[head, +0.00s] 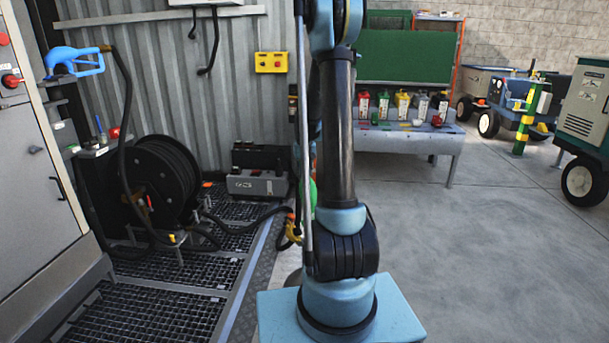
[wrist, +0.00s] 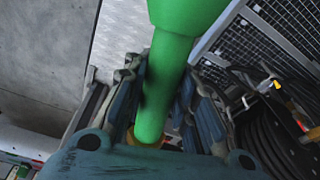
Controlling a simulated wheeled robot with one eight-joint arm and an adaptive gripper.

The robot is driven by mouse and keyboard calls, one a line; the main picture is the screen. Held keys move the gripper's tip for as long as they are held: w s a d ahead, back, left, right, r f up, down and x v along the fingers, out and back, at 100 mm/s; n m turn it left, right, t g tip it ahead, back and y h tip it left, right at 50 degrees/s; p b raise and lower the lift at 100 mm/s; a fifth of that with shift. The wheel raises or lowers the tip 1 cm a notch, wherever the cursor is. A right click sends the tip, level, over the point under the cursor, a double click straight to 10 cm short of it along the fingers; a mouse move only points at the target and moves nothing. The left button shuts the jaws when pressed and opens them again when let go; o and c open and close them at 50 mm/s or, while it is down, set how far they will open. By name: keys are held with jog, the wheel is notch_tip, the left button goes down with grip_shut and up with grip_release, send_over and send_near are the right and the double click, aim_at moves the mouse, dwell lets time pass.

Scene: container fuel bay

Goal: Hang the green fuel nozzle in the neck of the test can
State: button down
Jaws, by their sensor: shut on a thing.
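The green fuel nozzle (wrist: 168,75) runs up through the wrist view between the two dark fingers of my gripper (wrist: 158,90), which is shut on it. Its wider green part is at the top edge of that view. In the head view a sliver of green nozzle (head: 309,197) shows behind my arm, with a yellow fitting (head: 292,229) and a black hose just below. My arm hides the gripper and most of the nozzle there. I cannot make out the test can or its neck in either view.
A blue nozzle (head: 75,62) hangs at the upper left. A black hose reel (head: 163,180) stands on the grating (head: 150,312), its hose running toward my arm. A grey bench (head: 405,139) with several coloured bottles stands behind.

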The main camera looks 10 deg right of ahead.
jog(key=shift+f, duration=0.35)
dwell(0.3)
jog(key=shift+s+x, duration=0.25)
jog(key=shift+x, duration=1)
jog(key=shift+f, duration=0.15)
jog(key=shift+s+x, duration=0.25)
jog(key=shift+x, duration=0.85)
jog(key=shift+s+x, duration=0.2)
jog(key=shift+x, duration=0.95)
jog(key=shift+f, duration=0.1)
jog(key=c, duration=1.2)
grip_release()
